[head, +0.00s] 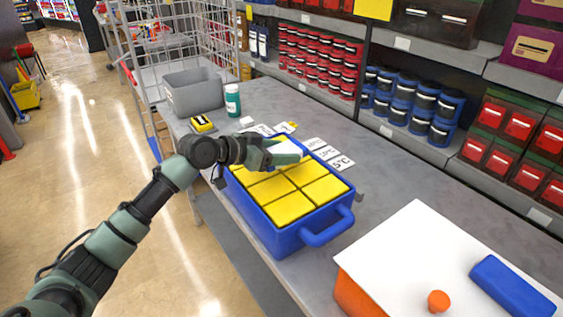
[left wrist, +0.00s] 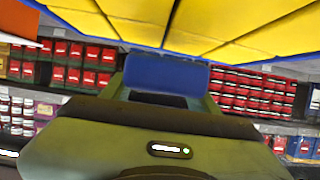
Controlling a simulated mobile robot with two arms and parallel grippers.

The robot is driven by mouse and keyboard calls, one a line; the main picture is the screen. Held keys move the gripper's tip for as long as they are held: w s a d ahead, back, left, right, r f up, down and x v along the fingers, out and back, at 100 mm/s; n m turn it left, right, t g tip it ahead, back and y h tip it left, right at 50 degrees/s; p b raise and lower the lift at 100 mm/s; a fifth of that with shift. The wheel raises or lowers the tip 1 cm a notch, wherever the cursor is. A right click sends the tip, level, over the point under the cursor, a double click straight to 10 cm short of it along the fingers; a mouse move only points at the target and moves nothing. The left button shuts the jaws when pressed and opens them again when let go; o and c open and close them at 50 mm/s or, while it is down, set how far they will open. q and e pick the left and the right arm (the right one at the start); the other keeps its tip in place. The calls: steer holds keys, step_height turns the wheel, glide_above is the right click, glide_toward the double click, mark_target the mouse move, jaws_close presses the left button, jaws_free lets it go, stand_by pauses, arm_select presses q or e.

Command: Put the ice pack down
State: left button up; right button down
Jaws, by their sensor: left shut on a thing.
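My left gripper (head: 280,153) reaches in over the far part of a blue crate (head: 325,232) filled with yellow-topped blocks (head: 290,207). It is shut on the ice pack, which I take to be the blue slab (left wrist: 165,74) at the fingers in the left wrist view. A pale piece shows at the fingertips in the head view. I cannot tell whether it is part of the pack. The yellow blocks fill the top of the left wrist view, close to the gripper. Whether the pack touches them is hidden. My right gripper is out of view.
A white lid (head: 425,240) on an orange box holds another blue slab (head: 512,286) and an orange knob (head: 438,301). Shelves of bins line the back.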

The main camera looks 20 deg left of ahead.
mark_target(282, 171)
arm_select(q)
step_height(282, 171, down, 4)
steer(key=shift+r, duration=0.1)
steer(key=o, duration=1.7)
steer(key=shift+o, duration=0.2)
